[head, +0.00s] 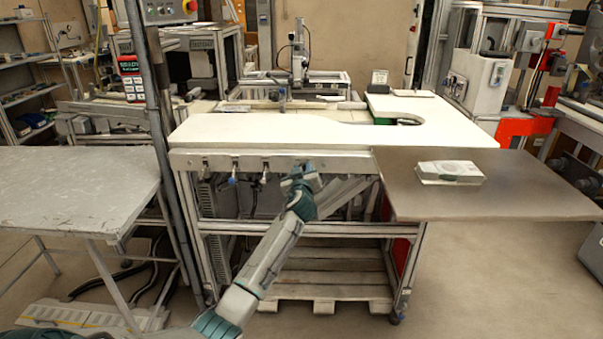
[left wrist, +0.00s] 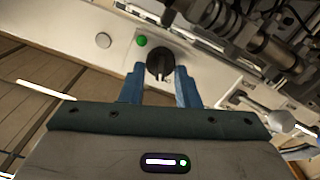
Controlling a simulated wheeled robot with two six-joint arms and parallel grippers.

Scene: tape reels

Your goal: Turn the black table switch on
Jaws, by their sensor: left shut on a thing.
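The black table switch (left wrist: 160,64) is a round rotary knob on the white front panel of the table, with a green light or button (left wrist: 142,41) just beside it in the left wrist view. My left gripper (left wrist: 160,84) has its two blue fingers on either side of the knob's lower part and is shut on it. In the head view my left gripper (head: 301,172) is at the front edge of the white table, and it hides the switch there. My right gripper is in neither view.
The white table (head: 270,130) has several small levers along its front edge, left of my gripper. A brown side board (head: 520,190) with a pale box (head: 449,172) lies to the right. A grey table (head: 70,185) stands at the left. Open floor lies in front.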

